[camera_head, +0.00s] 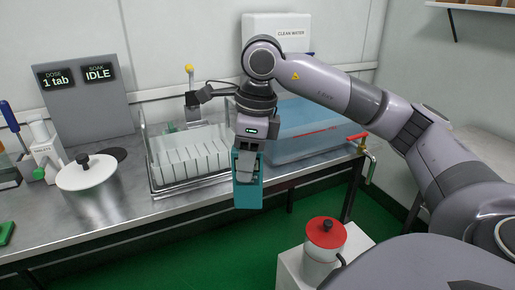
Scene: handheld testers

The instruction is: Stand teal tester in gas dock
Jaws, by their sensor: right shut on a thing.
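My right gripper (246,172) points down in the middle of the view, shut on a teal box-shaped thing (249,199), which I take to be the teal tester. It hangs upright in front of the counter's front edge, between the clear tray and the blue tank. The fingers cover part of its front face, so its screen or markings cannot be made out. I cannot pick out a gas dock for certain in this view. My left gripper is not in view.
A clear tray (151,164) with white upright slats stands left of the gripper. A blue water tank (305,140) with a red-handled tap (358,136) is at right. A white lidded pot (87,178), a sign board (88,108) and a red-lidded jar (324,238) stand around.

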